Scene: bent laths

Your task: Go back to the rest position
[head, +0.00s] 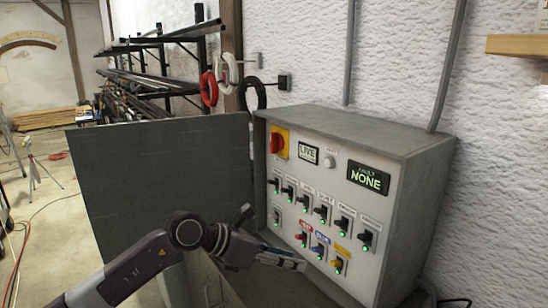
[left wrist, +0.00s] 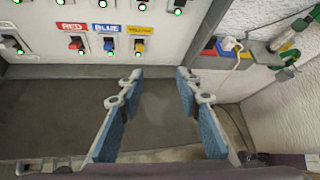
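My left gripper (head: 274,238) is in front of the lower part of a grey control cabinet (head: 420,165). It is open; in the left wrist view its two blue-padded fingers (left wrist: 160,76) stand apart with nothing between them. The fingers point toward the cabinet's lower edge, below the red (left wrist: 76,43), blue (left wrist: 108,44) and yellow (left wrist: 139,46) switches. I see no contact with a switch. My right gripper is in neither view.
The cabinet's grey door (head: 165,185) stands open at left. The panel has a red rotary knob (head: 276,143), a LIVE sign (head: 308,153), a NONE display (head: 368,178) and several switches with green lights. Coloured sockets with plugs (left wrist: 228,44) sit right of the cabinet.

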